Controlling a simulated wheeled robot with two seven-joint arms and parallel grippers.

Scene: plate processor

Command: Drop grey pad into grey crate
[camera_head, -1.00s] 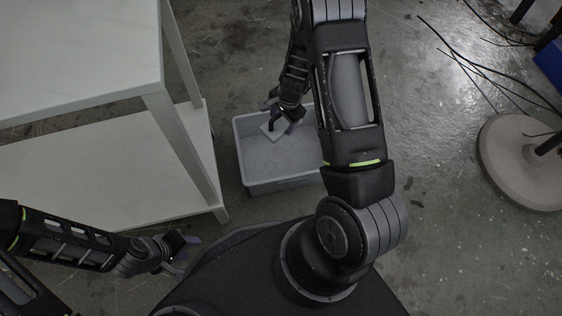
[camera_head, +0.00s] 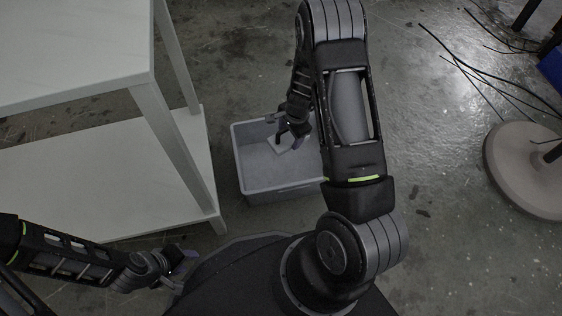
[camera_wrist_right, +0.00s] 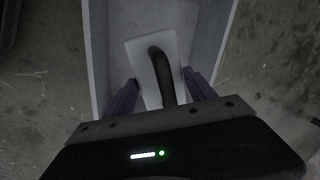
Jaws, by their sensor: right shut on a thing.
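The grey pad (camera_head: 281,146) is a flat light plate with a dark curved handle (camera_wrist_right: 162,75). My right gripper (camera_head: 283,131) is shut on the pad and holds it over the opening of the grey crate (camera_head: 285,190). In the right wrist view the pad (camera_wrist_right: 140,65) shows between the gripper's fingers (camera_wrist_right: 161,88), with the crate's wall (camera_wrist_right: 97,50) around it. Whether the pad touches the crate's floor is hard to tell. My right arm hides the crate's right side. My left gripper (camera_head: 181,270) is empty at lower left, its fingers apart.
A white two-level table (camera_head: 75,55) stands at the left, its near leg (camera_head: 180,145) close to the crate. A round stand base (camera_head: 525,170) and black cables (camera_head: 480,65) lie at the right. The concrete floor between is open.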

